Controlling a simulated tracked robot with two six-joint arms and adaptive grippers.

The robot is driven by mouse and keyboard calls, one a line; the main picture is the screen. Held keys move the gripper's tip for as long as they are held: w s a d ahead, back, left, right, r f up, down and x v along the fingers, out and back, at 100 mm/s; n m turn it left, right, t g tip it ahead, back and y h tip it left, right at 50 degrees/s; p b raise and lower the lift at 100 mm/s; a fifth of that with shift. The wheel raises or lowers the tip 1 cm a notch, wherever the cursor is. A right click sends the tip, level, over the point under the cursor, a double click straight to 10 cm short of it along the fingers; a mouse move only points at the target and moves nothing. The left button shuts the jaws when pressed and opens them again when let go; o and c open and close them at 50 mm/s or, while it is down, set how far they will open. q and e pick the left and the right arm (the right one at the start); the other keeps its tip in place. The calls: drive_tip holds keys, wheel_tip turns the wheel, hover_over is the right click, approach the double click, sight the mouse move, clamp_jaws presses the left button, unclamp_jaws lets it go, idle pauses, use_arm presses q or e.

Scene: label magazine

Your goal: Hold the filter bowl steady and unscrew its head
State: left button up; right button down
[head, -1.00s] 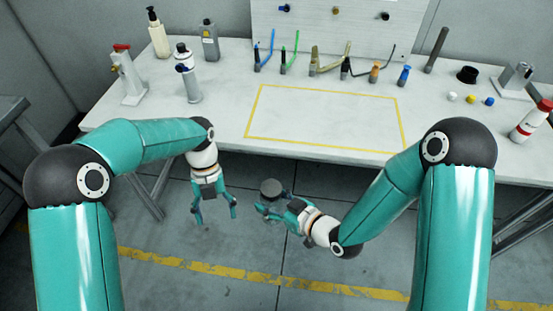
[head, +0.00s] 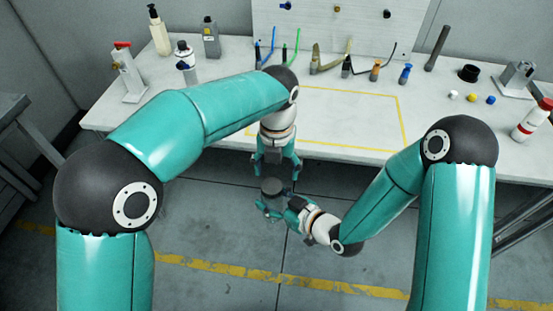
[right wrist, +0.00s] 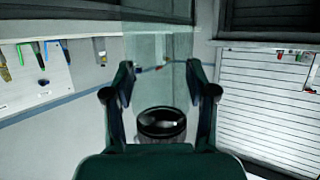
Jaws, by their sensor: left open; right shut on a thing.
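The filter in the head view has a dark grey round head (head: 271,186) on top and a paler bowl (head: 268,205) below. It is off the table, in front of its edge. My right gripper (head: 279,209) is shut on the bowl from the right. In the right wrist view my right gripper's fingers (right wrist: 160,85) stand either side of a see-through pale shape, with a dark round part low between them. My left gripper (head: 276,170) is open, pointing down just above the filter head. I cannot tell whether its fingers touch the head.
The white table (head: 215,130) lies behind the grippers, with a yellow-outlined area (head: 402,122) mostly clear. Bottles and a red-topped stand (head: 128,72) are at its left. A red-capped bottle (head: 533,120) is at the right. Several tools stand along the back.

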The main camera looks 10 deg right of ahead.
sight(277, 182)
use_arm(q)
drive_tip(key=shift+f, duration=2.25)
